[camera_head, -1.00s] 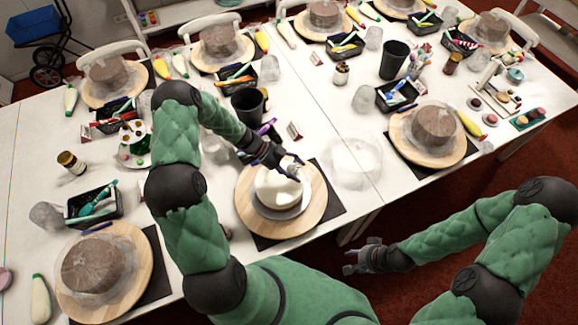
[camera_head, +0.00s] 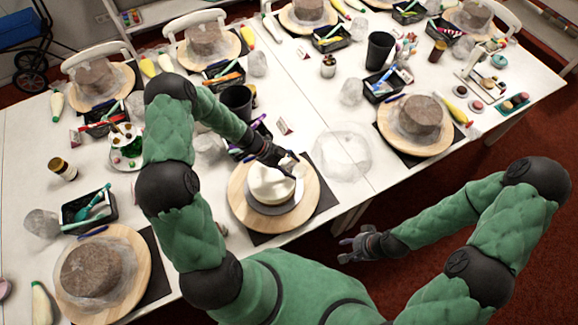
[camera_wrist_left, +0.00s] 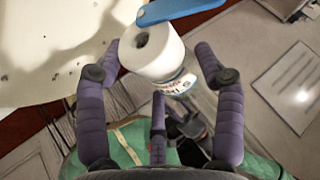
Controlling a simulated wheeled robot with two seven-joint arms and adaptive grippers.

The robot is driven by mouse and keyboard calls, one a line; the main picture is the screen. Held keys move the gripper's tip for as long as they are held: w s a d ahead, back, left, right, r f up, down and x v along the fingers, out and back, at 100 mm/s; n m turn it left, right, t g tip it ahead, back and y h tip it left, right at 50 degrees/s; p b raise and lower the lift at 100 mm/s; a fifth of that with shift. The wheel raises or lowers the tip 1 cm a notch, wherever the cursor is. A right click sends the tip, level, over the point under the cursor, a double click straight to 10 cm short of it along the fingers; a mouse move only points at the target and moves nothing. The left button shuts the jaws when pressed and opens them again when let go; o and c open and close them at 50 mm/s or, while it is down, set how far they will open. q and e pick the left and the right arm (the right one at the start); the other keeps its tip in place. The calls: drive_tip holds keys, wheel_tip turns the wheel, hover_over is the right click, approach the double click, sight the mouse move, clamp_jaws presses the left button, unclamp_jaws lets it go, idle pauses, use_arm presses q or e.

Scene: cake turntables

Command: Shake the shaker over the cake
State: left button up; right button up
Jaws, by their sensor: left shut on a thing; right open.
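The white cake (camera_head: 268,184) stands on a grey plate on a round wooden turntable (camera_head: 241,216) in the head view. My left gripper (camera_head: 286,163) is over the back right part of the cake. In the left wrist view, the left gripper (camera_wrist_left: 160,68) has its purple fingers around the shaker (camera_wrist_left: 151,50), a white cylinder with a printed label and a dark hole in its end. A pale surface with a few dark specks (camera_wrist_left: 60,45) fills the upper left there. My right gripper (camera_head: 370,243) is open and empty, off the table's front edge.
Other wooden turntables with brown cakes stand around, one at front left (camera_head: 92,274) and one at right (camera_head: 415,117). A dark cup (camera_head: 236,100) and a black tool tray lie behind my left arm. A crumpled clear wrap (camera_head: 342,152) lies right of the white cake.

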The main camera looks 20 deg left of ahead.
use_arm(q)
drive_tip(key=shift+s+d, duration=0.4)
drive_tip(key=shift+s, duration=0.2)
drive_tip(key=shift+s+d, duration=0.35)
drive_tip(key=shift+s, duration=0.2)
drive_tip(key=shift+s+d+r, duration=0.1)
drive_tip(key=shift+s+d, duration=0.65)
drive_tip(key=shift+s, duration=0.35)
drive_tip(key=shift+a+r+h+p, duration=0.1)
drive_tip(key=shift+a+h+p, duration=0.05)
drive_tip(key=shift+h+p, duration=0.2)
drive_tip(key=shift+a+h, duration=0.1)
drive_tip(key=shift+h, duration=0.35)
drive_tip(key=shift+r, duration=0.1)
